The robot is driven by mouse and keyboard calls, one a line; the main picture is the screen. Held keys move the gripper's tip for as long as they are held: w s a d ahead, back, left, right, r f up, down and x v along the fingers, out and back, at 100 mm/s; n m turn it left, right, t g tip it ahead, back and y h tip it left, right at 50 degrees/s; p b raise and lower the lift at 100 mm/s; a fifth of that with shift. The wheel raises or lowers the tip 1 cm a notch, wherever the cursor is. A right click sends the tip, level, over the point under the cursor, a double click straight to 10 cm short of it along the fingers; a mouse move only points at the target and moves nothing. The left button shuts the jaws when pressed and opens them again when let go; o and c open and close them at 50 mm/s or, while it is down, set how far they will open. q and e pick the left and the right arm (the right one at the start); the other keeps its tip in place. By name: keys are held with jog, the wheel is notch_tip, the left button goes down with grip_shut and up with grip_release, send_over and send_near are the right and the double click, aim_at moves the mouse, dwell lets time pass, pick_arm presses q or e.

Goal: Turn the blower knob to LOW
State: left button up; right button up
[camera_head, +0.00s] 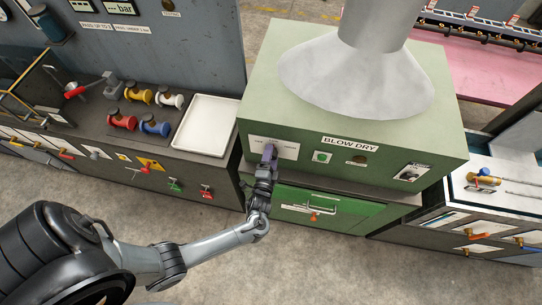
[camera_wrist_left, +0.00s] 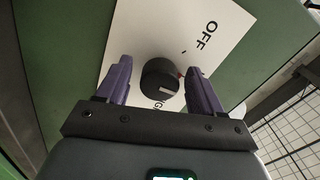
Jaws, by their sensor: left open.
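The blower knob (camera_wrist_left: 158,75) is a round black knob on a white label plate (camera_wrist_left: 158,28) in the left wrist view. "OFF" is printed above and to the right of it, and the end of another word, apparently "HIGH", shows below it. A pale mark shows on the knob's lower part and a small red mark at its right edge. My left gripper (camera_head: 268,152) is at the front of the green BLOW DRY cabinet (camera_head: 335,120). Its purple fingers (camera_wrist_left: 158,66) are open, one on each side of the knob; contact is not visible. In the head view the gripper hides the knob.
A green button (camera_head: 322,157) and a switch plate (camera_head: 411,172) sit right of the label. A green drawer (camera_head: 330,207) is below. A white tray (camera_head: 206,125) and several coloured spools (camera_head: 155,124) lie on the left bench. The floor in front is clear.

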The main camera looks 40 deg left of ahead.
pick_arm(q)
jog(key=b+v, duration=0.1)
jog(key=v, duration=0.9)
jog(key=shift+s+d, duration=0.15)
jog(key=shift+s, duration=0.15)
jog(key=s+a+r+n+g+h+p, duration=0.1)
jog(key=s+a+r+n+p, duration=0.1)
jog(key=a+r+p, duration=0.4)
jog(key=d+r+n+g+h+p, duration=0.2)
jog(key=d+r+g+h, duration=0.2)
jog(key=d+r+h, duration=0.4)
jog(key=s+d+r+n+g, duration=0.2)
jog(key=s+g, duration=0.5)
jog(key=s, duration=0.4)
jog(key=shift+d+r+n, duration=0.2)
jog(key=shift+r+n, duration=0.3)
jog(key=shift+r, duration=0.4)
